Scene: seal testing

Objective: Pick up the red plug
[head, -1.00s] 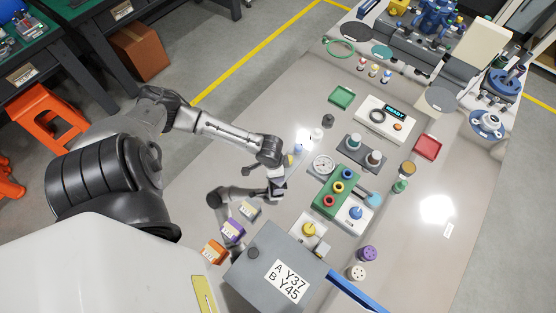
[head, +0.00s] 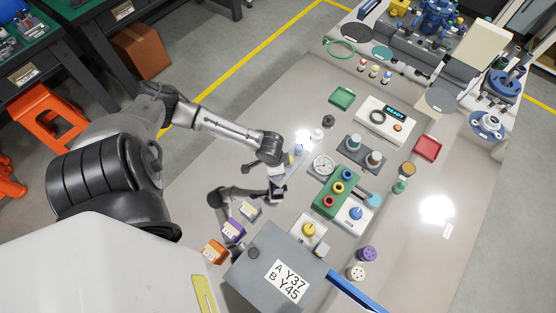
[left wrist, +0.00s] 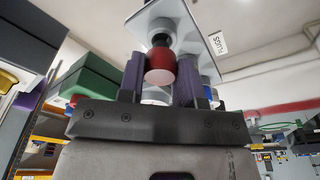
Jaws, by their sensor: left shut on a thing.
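The red plug (left wrist: 160,68) shows in the left wrist view as a rounded red body between the two purplish fingers of my left gripper (left wrist: 160,82). A dark neck and a pale round part show beyond it, in front of a light grey plate (left wrist: 190,18). My left gripper is shut on the plug. In the head view my left gripper (head: 277,192) is over the left part of the table, left of the round gauge, and the plug is hidden there. My right gripper does not show clearly in either view.
A green block (head: 338,193) with coloured rings stands right of the gripper, beside a round gauge (head: 323,165). A grey box (head: 262,270) marked Y37 and Y45 is in front.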

